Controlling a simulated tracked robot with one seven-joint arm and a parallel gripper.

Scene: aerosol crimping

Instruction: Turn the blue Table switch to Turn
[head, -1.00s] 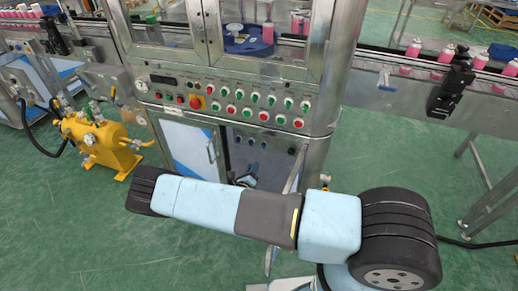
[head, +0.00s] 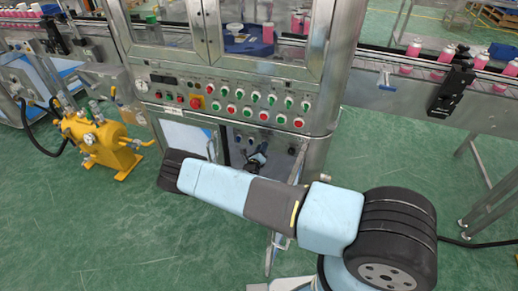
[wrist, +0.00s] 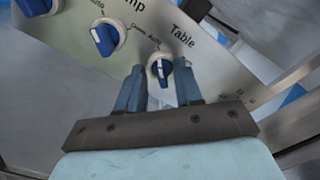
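The blue Table switch (wrist: 160,70) is a round knob with a white pointer line, below the word "Table" on a tilted metal panel in the wrist view. Its pointer looks roughly upright in the picture. Small lettering, apparently "Auto", stands at its upper left; I cannot read a "Turn" mark. My gripper (wrist: 159,82) is open, with one blue finger on each side of the knob's lower part; I cannot tell whether they touch it. In the head view, my gripper (head: 257,161) is small, just below the row of blue switches, partly hidden by my arm.
Another blue switch (wrist: 105,38) sits to the left on the same panel, under a word ending in "mp". A third blue knob (wrist: 35,4) is at the upper left corner. The button panel (head: 230,100) is above, and a yellow tank (head: 100,138) stands at left.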

